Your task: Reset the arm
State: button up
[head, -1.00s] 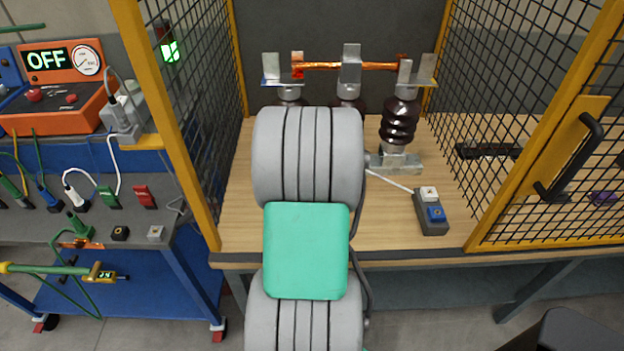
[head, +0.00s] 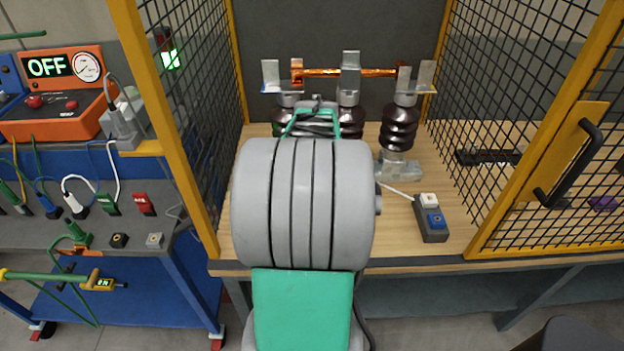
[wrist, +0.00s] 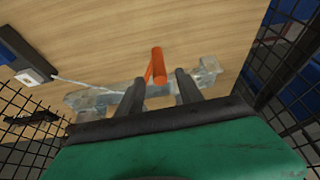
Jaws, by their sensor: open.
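My arm stands in the middle of the head view, and its large grey and green links hide part of the bench. The wrist part above them shows in front of the insulators, but the fingers are hidden there. In the wrist view my gripper (wrist: 160,76) has two dark fingers spread apart. An orange rod-like piece (wrist: 158,62) shows between and beyond them; I cannot tell whether they touch it. The isolator has dark ribbed insulators (head: 399,127) with metal terminals and a copper bar (head: 345,72) across the top.
Yellow-framed mesh panels stand on both sides, with a black-handled door (head: 570,165) at right. A small control box (head: 431,222) lies on the wooden bench (head: 450,250). At left, a cart carries an orange tester (head: 60,95) reading OFF. Bare bench shows right of my arm.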

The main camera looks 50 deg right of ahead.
jog(key=s+a+f+g+y, duration=0.1)
jog(key=s+a+f+y, duration=0.1)
jog(key=s+a, duration=0.3)
jog(key=s+a+f+g+y, duration=0.1)
jog(key=s+a+f, duration=0.15)
jog(key=a, duration=0.45)
jog(key=w+a+r+n, duration=0.3)
jog(key=a, duration=0.6)
jog(key=w+a+r+n+t, duration=0.1)
jog(key=w+a+r+n, duration=0.2)
jog(key=a, duration=0.6)
jog(key=w+a+r+n+t+p, duration=0.1)
jog(key=w+a+r+n, duration=0.2)
jog(key=a, duration=0.6)
jog(key=shift+n+y, duration=0.3)
jog(key=shift+n, duration=0.4)
